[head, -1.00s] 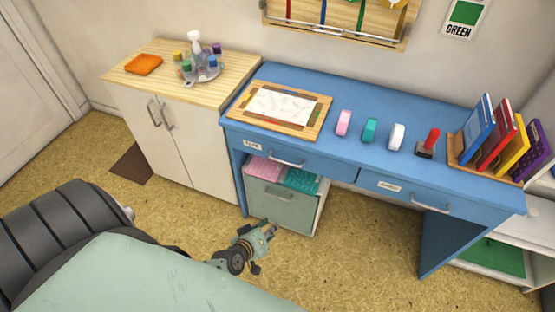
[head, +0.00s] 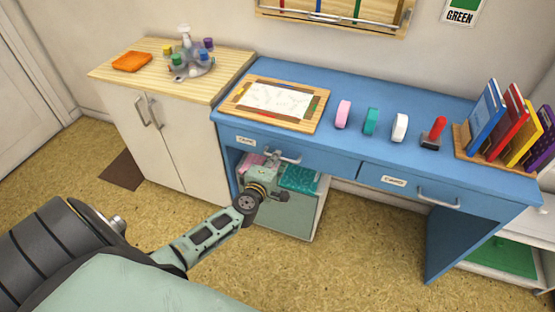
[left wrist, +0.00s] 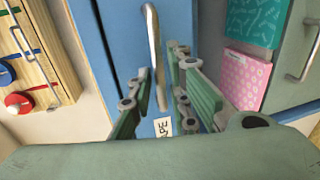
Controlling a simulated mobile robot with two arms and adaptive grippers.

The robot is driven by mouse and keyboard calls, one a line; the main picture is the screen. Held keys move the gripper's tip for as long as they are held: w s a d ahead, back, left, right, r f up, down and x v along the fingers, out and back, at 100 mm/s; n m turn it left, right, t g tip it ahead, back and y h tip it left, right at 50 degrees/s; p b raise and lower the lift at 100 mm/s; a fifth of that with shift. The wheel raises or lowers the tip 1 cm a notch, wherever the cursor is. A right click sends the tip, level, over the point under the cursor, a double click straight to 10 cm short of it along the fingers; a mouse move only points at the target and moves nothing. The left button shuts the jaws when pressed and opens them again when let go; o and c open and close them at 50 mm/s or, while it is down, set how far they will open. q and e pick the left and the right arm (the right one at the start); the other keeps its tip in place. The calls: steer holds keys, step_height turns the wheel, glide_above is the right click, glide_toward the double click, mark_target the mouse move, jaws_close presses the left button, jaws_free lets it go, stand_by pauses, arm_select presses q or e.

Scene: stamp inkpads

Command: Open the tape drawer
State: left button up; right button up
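The tape drawer (head: 240,140) is the left drawer of the blue desk, and its front looks flush with the desk. Its silver bar handle (head: 285,157) is partly hidden by my left gripper (head: 274,168) in the head view. In the left wrist view the handle (left wrist: 153,45) lies between and ahead of the open fingers of my left gripper (left wrist: 155,95). I cannot tell whether a finger touches the handle. My right gripper is in neither view.
A second drawer (head: 400,185) is at the right. Below the tape drawer stands a cabinet (head: 285,215) with pink and teal items. The desktop holds a wooden board (head: 238,112), tape rolls (head: 371,121), a red-handled stamp (head: 434,133) and upright books (head: 490,120). A white cupboard (head: 190,150) stands left.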

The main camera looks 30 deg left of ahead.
arm_select(q)
steer(key=shift+x, duration=0.8)
steer(key=shift+c, duration=0.4)
jaws_close()
